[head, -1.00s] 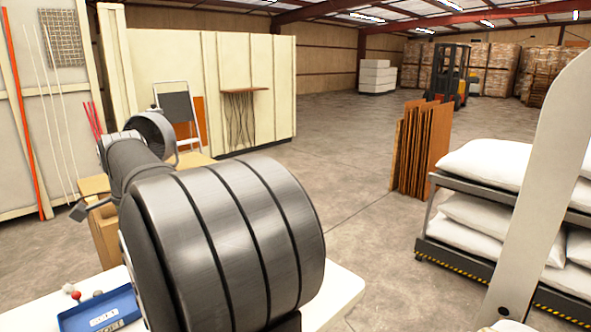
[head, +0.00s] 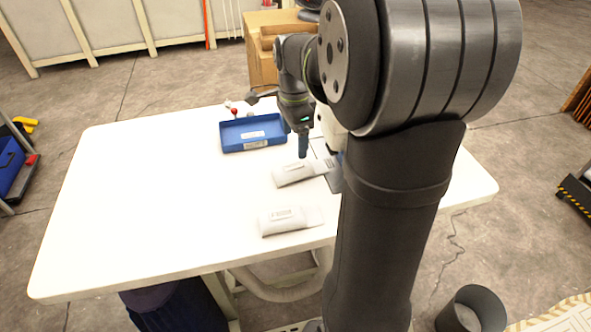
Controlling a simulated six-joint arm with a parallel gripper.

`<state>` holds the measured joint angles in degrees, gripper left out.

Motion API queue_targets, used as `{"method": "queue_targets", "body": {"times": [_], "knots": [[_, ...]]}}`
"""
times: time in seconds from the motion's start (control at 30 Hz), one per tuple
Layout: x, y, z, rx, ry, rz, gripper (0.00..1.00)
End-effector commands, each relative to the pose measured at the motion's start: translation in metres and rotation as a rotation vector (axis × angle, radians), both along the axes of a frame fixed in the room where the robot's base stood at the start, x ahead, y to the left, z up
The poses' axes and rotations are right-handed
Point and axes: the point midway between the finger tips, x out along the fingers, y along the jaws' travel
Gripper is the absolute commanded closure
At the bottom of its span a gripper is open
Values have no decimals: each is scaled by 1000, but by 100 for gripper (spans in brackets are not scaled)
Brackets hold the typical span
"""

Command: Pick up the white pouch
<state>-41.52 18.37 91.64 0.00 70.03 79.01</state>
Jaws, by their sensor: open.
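Two white pouches lie on the white table (head: 150,190). One pouch (head: 295,173) is near the table's middle, with its right end beside a grey plate that my arm partly hides. The other pouch (head: 290,220) lies closer to the front edge, flat and apart from the first. My gripper (head: 303,154) points down at the far side of the first pouch, close above it or beside it; I cannot tell whether it touches. It is open, and no pouch is in it.
A blue tray (head: 253,133) sits at the back, left of my gripper. A white machine part (head: 331,130) stands right of it, partly hidden by my arm. A cardboard box (head: 262,62) is behind the table. The table's left half is clear.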

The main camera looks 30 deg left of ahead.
Motion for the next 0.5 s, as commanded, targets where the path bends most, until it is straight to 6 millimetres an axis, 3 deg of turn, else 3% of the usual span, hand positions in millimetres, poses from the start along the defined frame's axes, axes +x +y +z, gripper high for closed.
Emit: {"method": "queue_targets", "body": {"times": [0.2, 0.5], "knots": [[0, 0, -43, -2, 1, -1, 23], [2, 0, -67, -1, 1, -1, 23]]}}
